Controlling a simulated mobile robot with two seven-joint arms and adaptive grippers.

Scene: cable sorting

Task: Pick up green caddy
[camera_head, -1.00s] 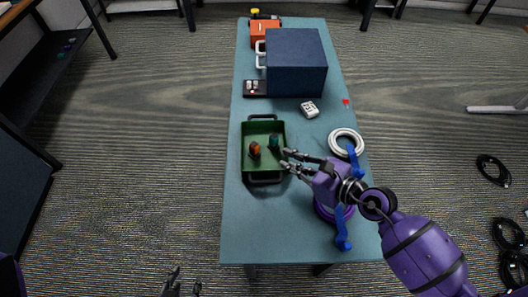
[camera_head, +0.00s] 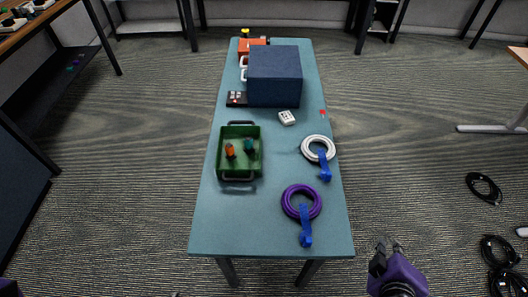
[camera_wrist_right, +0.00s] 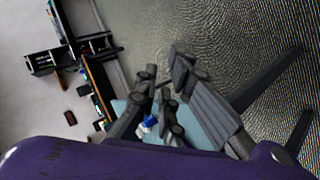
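The green caddy (camera_head: 240,166) stands upright on the table's left half. It has a dark handle at its far end and another at its near end. An orange-topped item (camera_head: 230,151) and a dark green item (camera_head: 249,146) stand inside it. My right gripper (camera_head: 386,246) is off the table's near right corner, well away from the caddy. Its fingers are apart and empty in the right wrist view (camera_wrist_right: 162,75). Only a sliver of my left gripper (camera_head: 176,294) shows at the bottom edge, too little to judge.
On the teal table (camera_head: 240,225) lie a purple cable coil (camera_head: 287,205) and a white coil (camera_head: 306,155), each with a blue strap. A white box (camera_head: 287,118), a dark blue bin (camera_head: 275,85) and a small dark tray (camera_head: 237,99) are farther back. The near left tabletop is clear.

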